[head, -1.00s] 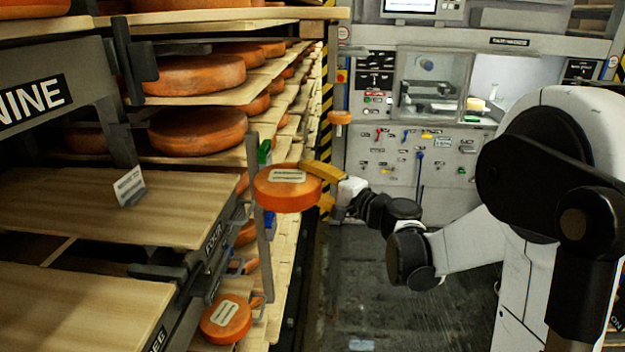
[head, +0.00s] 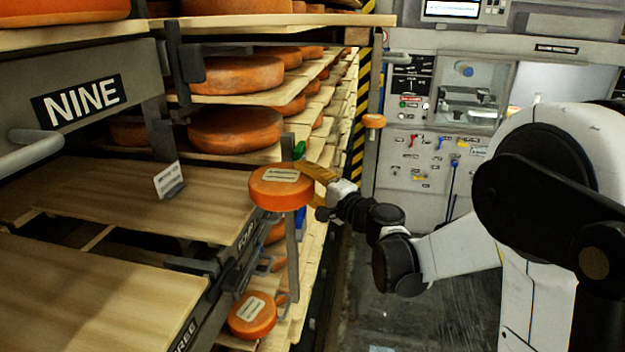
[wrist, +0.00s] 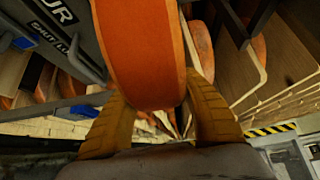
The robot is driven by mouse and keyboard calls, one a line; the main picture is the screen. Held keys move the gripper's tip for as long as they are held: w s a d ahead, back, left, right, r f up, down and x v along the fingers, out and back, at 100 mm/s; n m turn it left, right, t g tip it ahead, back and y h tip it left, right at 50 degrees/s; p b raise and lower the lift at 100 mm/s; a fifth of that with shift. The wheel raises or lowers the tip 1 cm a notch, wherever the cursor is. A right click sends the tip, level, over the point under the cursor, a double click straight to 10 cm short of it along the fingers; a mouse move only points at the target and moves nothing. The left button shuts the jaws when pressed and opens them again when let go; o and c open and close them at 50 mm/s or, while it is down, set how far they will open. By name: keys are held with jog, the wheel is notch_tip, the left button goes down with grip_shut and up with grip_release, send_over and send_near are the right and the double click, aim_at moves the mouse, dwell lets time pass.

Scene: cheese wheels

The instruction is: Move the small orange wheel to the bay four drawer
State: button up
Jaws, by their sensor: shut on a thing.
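The small orange wheel (head: 281,188) has a pale label on its top and is held up in the air, roughly level. My gripper (head: 318,175) is shut on its right side. In the wrist view the orange wheel (wrist: 143,50) fills the upper middle, between the two yellow fingers of my gripper (wrist: 158,110). The bay four drawer (head: 200,195), a wooden board with a dark front reading FOUR, lies to the left of the wheel. It carries a small white card (head: 168,181) and its visible boards hold no wheel.
Another orange wheel (head: 252,315) with a label sits lower, beside the THREE drawer (head: 95,300). A grey NINE panel (head: 80,100) and shelves of large wheels (head: 235,130) stand above and behind. Open floor (head: 425,310) lies to the right.

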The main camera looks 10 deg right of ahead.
aim_at(268, 175)
jog(key=shift+w+a+p, duration=0.1)
jog(key=shift+w+a, duration=0.4)
jog(key=shift+a, duration=0.85)
jog(key=shift+w+a+p, duration=0.15)
jog(key=shift+w+a, duration=0.3)
jog(key=shift+a, duration=0.95)
jog(key=shift+w+a+p, duration=0.1)
jog(key=shift+w+a, duration=0.4)
jog(key=shift+a, duration=0.85)
jog(key=shift+f+b, duration=1.1)
jog(key=shift+f, duration=0.1)
jog(key=shift+f, duration=0.25)
jog(key=o, duration=1.4)
jog(key=shift+o, duration=0.2)
